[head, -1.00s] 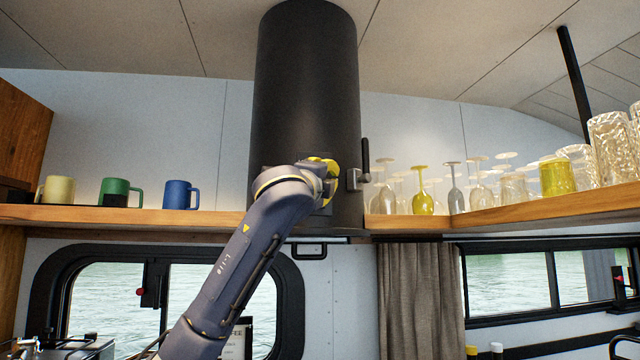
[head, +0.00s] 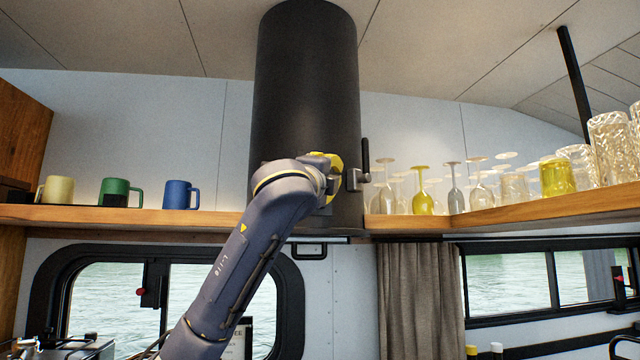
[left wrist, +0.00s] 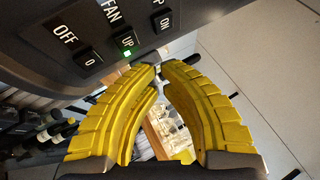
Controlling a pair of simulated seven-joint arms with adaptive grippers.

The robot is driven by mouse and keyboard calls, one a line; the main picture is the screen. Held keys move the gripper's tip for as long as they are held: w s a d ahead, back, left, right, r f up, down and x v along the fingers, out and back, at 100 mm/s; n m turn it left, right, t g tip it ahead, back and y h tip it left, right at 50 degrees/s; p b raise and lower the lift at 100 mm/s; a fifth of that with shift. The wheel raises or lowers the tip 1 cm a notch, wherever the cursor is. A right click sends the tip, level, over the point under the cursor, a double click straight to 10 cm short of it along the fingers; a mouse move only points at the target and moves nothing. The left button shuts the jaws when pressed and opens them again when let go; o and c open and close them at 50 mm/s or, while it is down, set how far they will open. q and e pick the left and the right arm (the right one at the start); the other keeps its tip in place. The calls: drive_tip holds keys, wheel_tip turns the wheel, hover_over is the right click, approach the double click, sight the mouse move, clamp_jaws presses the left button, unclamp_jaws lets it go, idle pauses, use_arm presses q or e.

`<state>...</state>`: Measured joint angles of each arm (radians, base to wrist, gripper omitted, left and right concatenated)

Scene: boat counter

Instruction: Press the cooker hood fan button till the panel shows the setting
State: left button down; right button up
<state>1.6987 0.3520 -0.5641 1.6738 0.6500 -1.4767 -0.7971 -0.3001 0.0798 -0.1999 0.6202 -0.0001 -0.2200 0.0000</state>
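The dark hood control panel (left wrist: 90,28) fills the top left of the left wrist view, tilted, with a row of black buttons. The fan button (left wrist: 126,40) is labelled FAN, marked UP, and has a small lit green light. In the head view, my left gripper (head: 334,164) is at the cooker hood (head: 306,80), largely hidden by my arm. No setting readout is legible.
A wooden shelf (head: 130,216) runs either side of the hood. It bears cream, green and blue mugs (head: 178,194) on the left and several glasses (head: 422,190) on the right. A dark handle (head: 364,160) juts out close right of my gripper.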

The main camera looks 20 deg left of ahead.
use_arm(q)
drive_tip(key=shift+s+d, duration=0.35)
drive_tip(key=shift+s, duration=0.3)
drive_tip(key=shift+s+d, duration=0.35)
drive_tip(key=shift+s, duration=0.3)
